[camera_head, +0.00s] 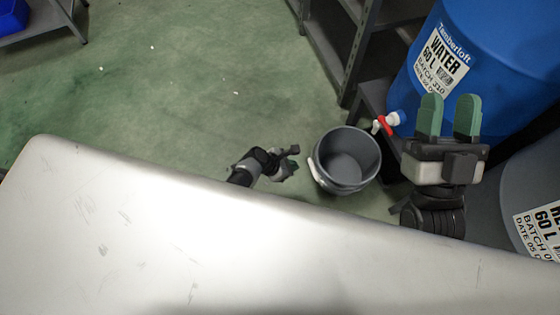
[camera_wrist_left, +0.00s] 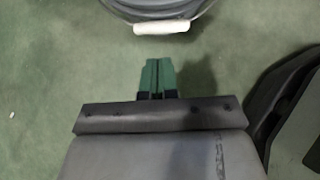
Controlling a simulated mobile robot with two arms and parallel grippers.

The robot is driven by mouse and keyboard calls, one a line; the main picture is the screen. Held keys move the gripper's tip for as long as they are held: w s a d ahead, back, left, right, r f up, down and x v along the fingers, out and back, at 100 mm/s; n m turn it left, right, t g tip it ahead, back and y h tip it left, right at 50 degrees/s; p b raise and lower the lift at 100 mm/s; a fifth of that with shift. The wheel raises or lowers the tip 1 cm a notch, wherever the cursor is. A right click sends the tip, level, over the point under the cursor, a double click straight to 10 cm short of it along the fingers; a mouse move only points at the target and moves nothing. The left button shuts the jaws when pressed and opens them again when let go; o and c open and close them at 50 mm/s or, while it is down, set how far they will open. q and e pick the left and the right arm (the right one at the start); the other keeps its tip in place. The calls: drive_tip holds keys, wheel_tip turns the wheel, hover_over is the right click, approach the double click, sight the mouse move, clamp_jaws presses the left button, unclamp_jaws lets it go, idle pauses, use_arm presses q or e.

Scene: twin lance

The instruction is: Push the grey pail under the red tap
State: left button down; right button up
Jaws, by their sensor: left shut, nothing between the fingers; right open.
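The grey pail (camera_head: 347,158) stands upright and empty-looking on the green floor, with a white handle grip on its left side. Its lower wall and white grip show at the top of the left wrist view (camera_wrist_left: 165,8). The red tap (camera_head: 384,124) is on the blue water barrel (camera_head: 480,50), just right of the pail's rim. My left gripper (camera_head: 293,163) is low, left of the pail and apart from it; its green fingers are shut and empty in the left wrist view (camera_wrist_left: 158,78). My right gripper (camera_head: 450,115) is open and empty, raised in front of the barrel.
The blue barrel rests on a dark stand (camera_head: 375,97). A grey shelf (camera_head: 345,50) stands behind the pail. A grey barrel (camera_head: 525,195) is at the right. A pale panel (camera_head: 180,240) fills the foreground.

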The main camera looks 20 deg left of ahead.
use_arm(q)
drive_tip(key=shift+p+v, duration=1.7)
drive_tip(key=shift+v, duration=0.95)
use_arm(e)
wheel_tip(320, 180, down, 10)
drive_tip(key=w+d+g+h, duration=0.1)
drive_tip(key=w+g+h, duration=0.1)
drive_tip(key=g, duration=0.7)
drive_tip(key=shift+w+d+f+g+h, duration=0.2)
drive_tip(key=shift+g+h, duration=0.2)
drive_tip(key=shift+h, duration=0.2)
